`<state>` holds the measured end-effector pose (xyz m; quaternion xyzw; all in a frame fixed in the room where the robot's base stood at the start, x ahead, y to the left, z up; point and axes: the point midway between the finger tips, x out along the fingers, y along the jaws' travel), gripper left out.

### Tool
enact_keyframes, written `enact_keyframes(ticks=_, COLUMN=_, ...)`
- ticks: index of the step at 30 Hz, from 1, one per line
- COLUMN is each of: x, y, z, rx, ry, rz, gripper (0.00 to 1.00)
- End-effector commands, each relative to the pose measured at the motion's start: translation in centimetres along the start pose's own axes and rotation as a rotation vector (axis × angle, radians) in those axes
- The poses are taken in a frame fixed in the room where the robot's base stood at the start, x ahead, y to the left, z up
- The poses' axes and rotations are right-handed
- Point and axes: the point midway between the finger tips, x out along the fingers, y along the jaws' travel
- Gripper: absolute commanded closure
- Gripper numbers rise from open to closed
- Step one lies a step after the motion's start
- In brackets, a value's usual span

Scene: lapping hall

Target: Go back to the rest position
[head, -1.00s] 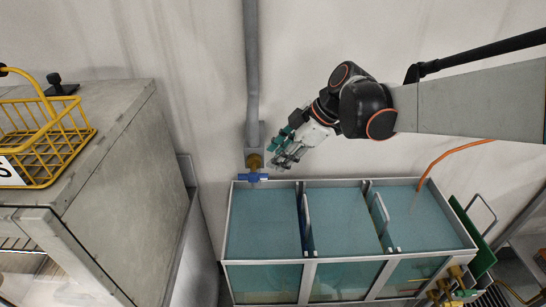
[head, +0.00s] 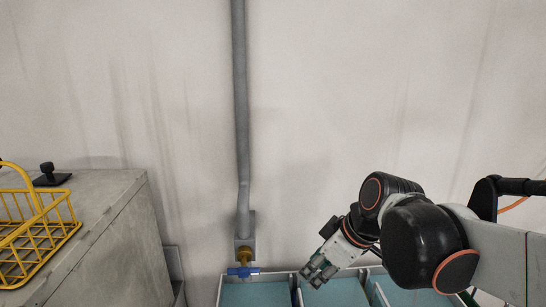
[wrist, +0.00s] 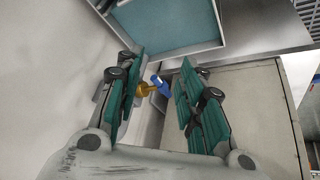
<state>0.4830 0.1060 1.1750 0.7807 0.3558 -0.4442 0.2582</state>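My gripper (head: 319,270) is in the lower middle of the head view, above the tank's back edge and right of the blue-handled valve (head: 243,271). In the wrist view my gripper (wrist: 158,100) shows two green-padded fingers held wide apart with nothing between them touching. The valve's brass body and blue handle (wrist: 160,86) show beyond the fingers, in the gap. A clear space lies between the gripper and the valve in the head view.
A grey pipe (head: 241,110) runs down the wall to the valve. A tank with teal lids (head: 255,294) lies below. At left a grey cabinet (head: 115,240) carries a yellow wire basket (head: 38,235). The wall area above my arm is clear.

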Motion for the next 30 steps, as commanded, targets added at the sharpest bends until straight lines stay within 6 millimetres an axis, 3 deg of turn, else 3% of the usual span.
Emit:
enact_keyframes(ticks=12, x=-3.5, y=-2.0, z=10.1, rx=0.522, ry=0.005, rz=0.264, gripper=0.65)
enact_keyframes(ticks=18, x=-4.1, y=-2.7, z=13.7, rx=0.716, ry=0.048, rz=0.363, gripper=0.65)
enact_keyframes(ticks=24, x=-4.3, y=-2.9, z=15.3, rx=0.805, ry=0.075, rz=0.408, gripper=0.65)
enact_keyframes(ticks=30, x=-4.3, y=-2.9, z=15.4, rx=0.811, ry=0.077, rz=0.411, gripper=0.65)
